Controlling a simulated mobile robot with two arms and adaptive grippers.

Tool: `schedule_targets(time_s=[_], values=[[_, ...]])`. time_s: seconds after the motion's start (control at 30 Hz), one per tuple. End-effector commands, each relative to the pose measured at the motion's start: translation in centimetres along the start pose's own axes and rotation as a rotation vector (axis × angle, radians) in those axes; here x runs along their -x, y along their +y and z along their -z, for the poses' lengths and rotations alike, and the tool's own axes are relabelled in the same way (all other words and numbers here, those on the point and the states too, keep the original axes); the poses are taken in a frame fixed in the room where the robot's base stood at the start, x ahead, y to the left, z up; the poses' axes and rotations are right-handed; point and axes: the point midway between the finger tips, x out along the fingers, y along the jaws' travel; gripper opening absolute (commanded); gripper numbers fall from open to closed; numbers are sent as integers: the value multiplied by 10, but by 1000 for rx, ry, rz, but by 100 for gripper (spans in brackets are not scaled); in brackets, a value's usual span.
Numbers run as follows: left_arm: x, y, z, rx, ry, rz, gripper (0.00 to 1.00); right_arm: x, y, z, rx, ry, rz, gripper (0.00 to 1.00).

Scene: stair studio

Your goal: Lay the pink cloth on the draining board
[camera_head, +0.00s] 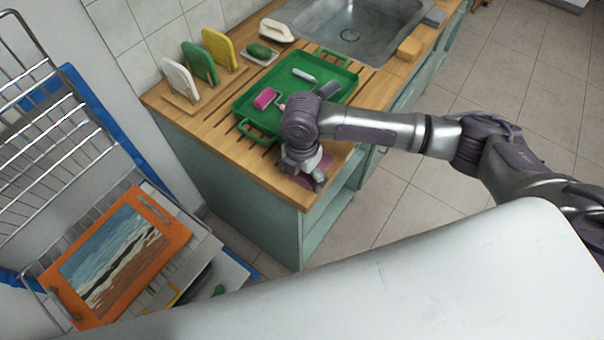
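The draining board is the grooved wooden end of the counter (262,153), with dark slots running across it. My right gripper (308,178) points down at the counter's front corner, low over the wood. A dull pink patch (326,162), which looks like the pink cloth, shows beside and under the gripper. Much of it is hidden by the gripper and wrist. I cannot tell whether the fingers are closed on it. My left gripper is out of view.
A green tray (243,107) holding a pink roller (264,98) and other small tools covers much of the grooved area. Coloured boards (198,62) stand in a rack behind. The sink (350,28) is beyond. A wire rack (40,130) stands left, near an orange-framed picture (160,251).

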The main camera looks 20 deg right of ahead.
Motion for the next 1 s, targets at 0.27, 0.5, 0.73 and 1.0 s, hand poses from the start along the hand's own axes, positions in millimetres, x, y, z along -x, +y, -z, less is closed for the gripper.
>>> schedule_targets(time_s=[0.27, 0.5, 0.73, 1.0], values=[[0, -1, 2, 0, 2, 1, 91, 2, 0, 0, 0, 0, -1, 91], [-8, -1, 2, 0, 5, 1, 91, 32, 2, 0, 1, 0, -5, 91], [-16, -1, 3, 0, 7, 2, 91, 82, 1, 0, 1, -1, -5, 91], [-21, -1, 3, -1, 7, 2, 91, 117, 1, 0, 0, 1, -2, 91]])
